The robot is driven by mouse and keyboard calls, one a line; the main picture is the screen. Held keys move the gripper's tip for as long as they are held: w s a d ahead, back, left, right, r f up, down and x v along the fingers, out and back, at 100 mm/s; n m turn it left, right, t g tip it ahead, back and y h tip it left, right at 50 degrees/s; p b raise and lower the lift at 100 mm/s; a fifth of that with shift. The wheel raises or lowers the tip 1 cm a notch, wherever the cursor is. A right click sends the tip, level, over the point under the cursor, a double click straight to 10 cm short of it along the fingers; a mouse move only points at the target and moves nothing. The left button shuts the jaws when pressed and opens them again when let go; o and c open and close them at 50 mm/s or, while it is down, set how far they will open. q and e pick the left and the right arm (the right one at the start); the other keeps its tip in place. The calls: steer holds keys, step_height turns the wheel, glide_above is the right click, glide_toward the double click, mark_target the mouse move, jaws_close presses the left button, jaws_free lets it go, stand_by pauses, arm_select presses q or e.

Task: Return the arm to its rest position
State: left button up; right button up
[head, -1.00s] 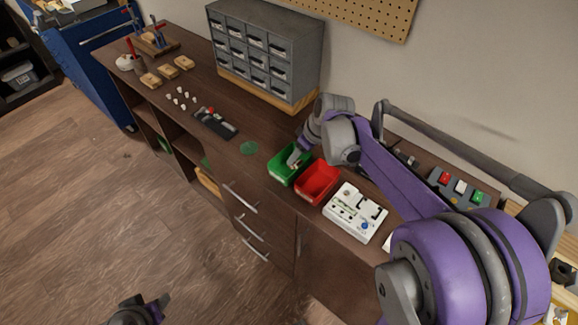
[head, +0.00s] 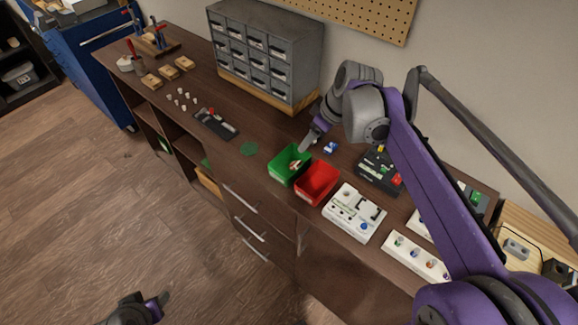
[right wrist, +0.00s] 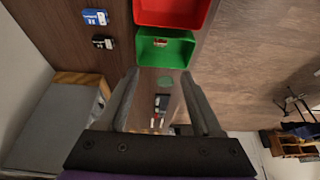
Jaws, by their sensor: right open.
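My right arm, purple and grey, reaches in from the right in the head view. Its gripper (head: 306,144) is above the back edge of the green bin (head: 282,175), apart from it. In the right wrist view the two fingers of this gripper (right wrist: 160,78) are spread with nothing between them. The green bin (right wrist: 168,60) lies just beyond the fingertips and holds a small light item (right wrist: 160,42). My left gripper (head: 158,302) is at the bottom of the head view, over the floor, away from the bench; its jaw state is unclear.
A red bin (head: 312,194) stands beside the green one. A white board (head: 352,216), a strip with knobs (head: 415,257) and a dark box with coloured buttons (head: 379,175) lie to the right. A grey drawer cabinet (head: 262,60) stands behind. The floor at left is clear.

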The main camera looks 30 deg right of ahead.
steer(key=shift+s+r, duration=0.15)
steer(key=shift+r, duration=0.1)
steer(key=s+a+f+m+h, duration=0.1)
steer(key=s+a+f+m, duration=0.1)
steer(key=s+a+f, duration=0.3)
steer(key=s+a+f+m+t, duration=0.1)
steer(key=s+a+f+m, duration=0.1)
steer(key=s+a+f, duration=0.4)
steer(key=s+a, duration=0.1)
steer(key=s, duration=0.4)
steer(key=shift+s+f+h, duration=0.15)
steer(key=shift+f+h, duration=0.1)
steer(key=shift+h, duration=0.15)
